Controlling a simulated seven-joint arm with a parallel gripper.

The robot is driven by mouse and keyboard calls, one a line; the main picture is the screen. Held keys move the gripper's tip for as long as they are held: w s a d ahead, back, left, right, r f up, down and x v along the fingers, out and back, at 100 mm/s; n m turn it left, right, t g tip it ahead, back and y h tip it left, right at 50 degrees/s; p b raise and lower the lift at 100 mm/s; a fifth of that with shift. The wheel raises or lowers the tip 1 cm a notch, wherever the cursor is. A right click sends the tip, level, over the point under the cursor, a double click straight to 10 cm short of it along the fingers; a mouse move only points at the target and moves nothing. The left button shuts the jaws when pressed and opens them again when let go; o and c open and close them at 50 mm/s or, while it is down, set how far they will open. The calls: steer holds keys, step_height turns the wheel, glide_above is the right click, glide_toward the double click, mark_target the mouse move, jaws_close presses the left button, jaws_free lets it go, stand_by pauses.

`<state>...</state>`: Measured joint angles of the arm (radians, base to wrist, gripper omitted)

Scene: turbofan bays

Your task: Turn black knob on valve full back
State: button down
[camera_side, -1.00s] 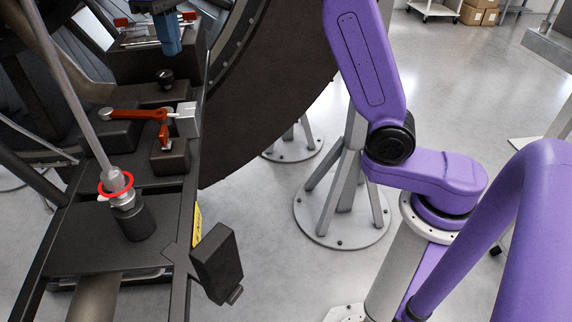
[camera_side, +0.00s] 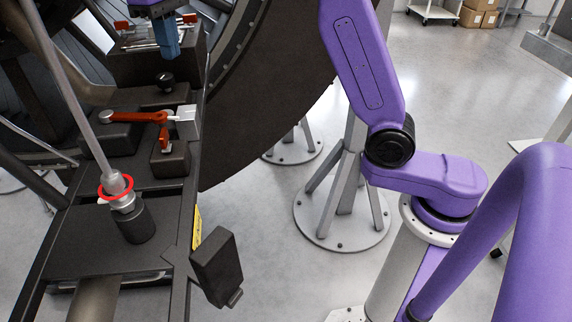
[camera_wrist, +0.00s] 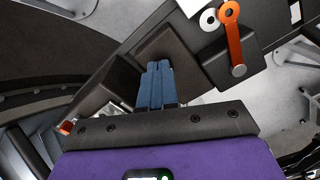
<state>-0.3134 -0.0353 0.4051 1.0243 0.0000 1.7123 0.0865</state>
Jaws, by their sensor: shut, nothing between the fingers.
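The black knob (camera_side: 165,79) stands on a dark block in the side view, behind the orange-red lever (camera_side: 138,116). In the wrist view the fingers (camera_wrist: 158,68) are pressed together and hold nothing. A dark block (camera_wrist: 185,45) lies beyond their tips. I cannot make out the knob in the wrist view; the fingers may hide it. The lever (camera_wrist: 234,38) shows there at the upper right.
A second short red handle (camera_side: 164,137) sits below the lever. A grey rod passes through a red ring (camera_side: 115,187) at the left. More red-handled fittings (camera_side: 122,22) lie behind my fingers. The big dark engine ring (camera_side: 265,105) curves close on the right.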

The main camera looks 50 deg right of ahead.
steer(key=shift+s+f, duration=0.1)
steer(key=shift+f, duration=2.55)
steer(key=shift+d, duration=0.25)
steer(key=shift+s+d, duration=0.15)
step_height(320, 180, up, 6)
steer(key=shift+a+r, duration=0.15)
steer(key=shift+a, duration=0.05)
